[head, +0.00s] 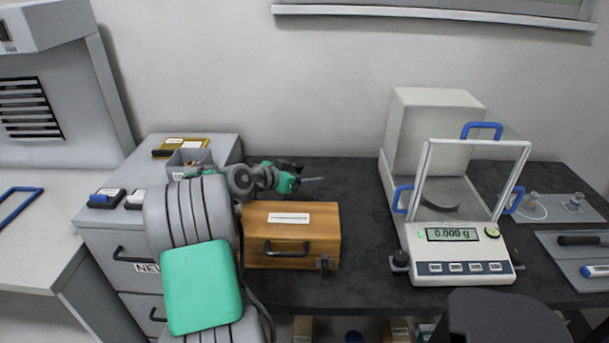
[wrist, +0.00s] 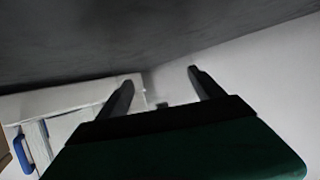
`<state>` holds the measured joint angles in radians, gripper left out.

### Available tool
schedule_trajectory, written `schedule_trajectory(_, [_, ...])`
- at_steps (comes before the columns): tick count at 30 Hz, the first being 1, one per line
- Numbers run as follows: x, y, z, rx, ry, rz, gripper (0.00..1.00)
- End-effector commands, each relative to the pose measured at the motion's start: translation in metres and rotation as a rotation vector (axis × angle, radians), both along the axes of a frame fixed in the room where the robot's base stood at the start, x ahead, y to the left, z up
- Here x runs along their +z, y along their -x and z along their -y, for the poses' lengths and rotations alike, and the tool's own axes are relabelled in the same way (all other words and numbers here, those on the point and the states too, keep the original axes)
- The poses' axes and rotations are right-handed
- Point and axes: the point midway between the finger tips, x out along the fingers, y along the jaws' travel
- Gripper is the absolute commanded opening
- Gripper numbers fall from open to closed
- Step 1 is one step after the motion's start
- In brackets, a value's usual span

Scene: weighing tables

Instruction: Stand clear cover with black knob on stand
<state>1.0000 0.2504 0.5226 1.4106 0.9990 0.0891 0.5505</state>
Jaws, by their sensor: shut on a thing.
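My gripper (head: 303,180) is over the back of the dark table, behind the wooden case, with its fingers pointing right. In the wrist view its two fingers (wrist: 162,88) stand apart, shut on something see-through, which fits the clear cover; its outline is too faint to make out. A small dark spot between the fingers may be its black knob, but I cannot be sure. I cannot pick out the stand in either view.
A wooden case (head: 291,240) sits close in front of my gripper. A balance (head: 463,268) with a glass shield and blue handles stands right of it. Small glass vessels (head: 533,203) are at the far right. The dark tabletop (head: 355,215) between case and balance is clear.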

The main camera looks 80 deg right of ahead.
Motion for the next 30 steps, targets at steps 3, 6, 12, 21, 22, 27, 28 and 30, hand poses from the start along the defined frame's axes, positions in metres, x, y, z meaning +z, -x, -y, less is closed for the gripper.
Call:
schedule_trajectory(3, [-0.001, 0.000, 0.000, 0.000, 0.000, 0.000, 0.29])
schedule_trajectory(6, [-0.002, 0.000, 0.000, 0.000, 0.000, 0.000, 0.80])
schedule_trajectory(12, [-0.002, 0.000, 0.000, 0.000, -0.001, 0.001, 0.96])
schedule_trajectory(21, [0.001, 0.000, 0.000, 0.000, -0.001, 0.001, 0.99])
schedule_trajectory(22, [0.003, 0.000, 0.000, 0.000, -0.001, 0.001, 0.99])
schedule_trajectory(27, [0.012, -0.017, -0.024, 0.005, 0.001, 0.002, 0.99])
schedule_trajectory(28, [0.014, -0.020, -0.029, 0.005, 0.001, 0.001, 0.99])
schedule_trajectory(30, [0.020, -0.027, -0.040, 0.005, 0.001, 0.002, 0.99])
